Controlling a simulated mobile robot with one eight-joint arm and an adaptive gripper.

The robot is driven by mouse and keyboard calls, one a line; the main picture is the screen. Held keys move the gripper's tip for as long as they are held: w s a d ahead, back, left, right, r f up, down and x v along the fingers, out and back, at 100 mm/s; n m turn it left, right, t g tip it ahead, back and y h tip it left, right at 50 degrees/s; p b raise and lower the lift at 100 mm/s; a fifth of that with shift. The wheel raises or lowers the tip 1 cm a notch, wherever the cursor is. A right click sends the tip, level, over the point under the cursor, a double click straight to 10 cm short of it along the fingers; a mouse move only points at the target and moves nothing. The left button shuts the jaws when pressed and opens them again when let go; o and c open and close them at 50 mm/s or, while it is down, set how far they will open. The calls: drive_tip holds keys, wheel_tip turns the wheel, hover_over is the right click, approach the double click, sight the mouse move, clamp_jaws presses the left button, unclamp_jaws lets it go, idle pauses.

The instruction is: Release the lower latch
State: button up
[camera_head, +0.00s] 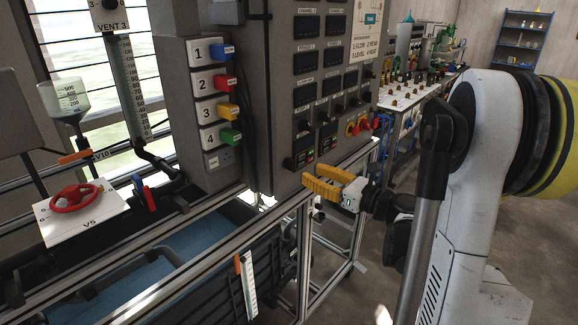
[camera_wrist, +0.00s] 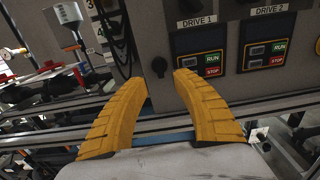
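My gripper (camera_head: 309,179) has yellow ribbed fingers and is at the lower edge of the grey control cabinet (camera_head: 281,95). In the wrist view my gripper (camera_wrist: 160,80) is open, with nothing between its fingertips. A black knob-like part, which looks like the lower latch (camera_wrist: 158,66), is on the cabinet face left of the DRIVE 1 label. It appears just beyond the gap between the fingertips, and I cannot tell whether they touch it. In the head view this latch (camera_head: 289,163) is just above and left of the fingers.
DRIVE 1 (camera_wrist: 200,65) and DRIVE 2 (camera_wrist: 266,54) panels are right of the latch. Metal rails (camera_head: 175,230) run below the cabinet. Numbered coloured switches (camera_head: 227,83) and a red valve wheel (camera_head: 75,198) are left. Open floor lies at the lower right.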

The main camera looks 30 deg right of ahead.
sight(291, 164)
drive_tip(key=x, duration=0.6)
drive_tip(key=shift+w, duration=0.3)
drive_tip(key=shift+a, duration=0.1)
clamp_jaws()
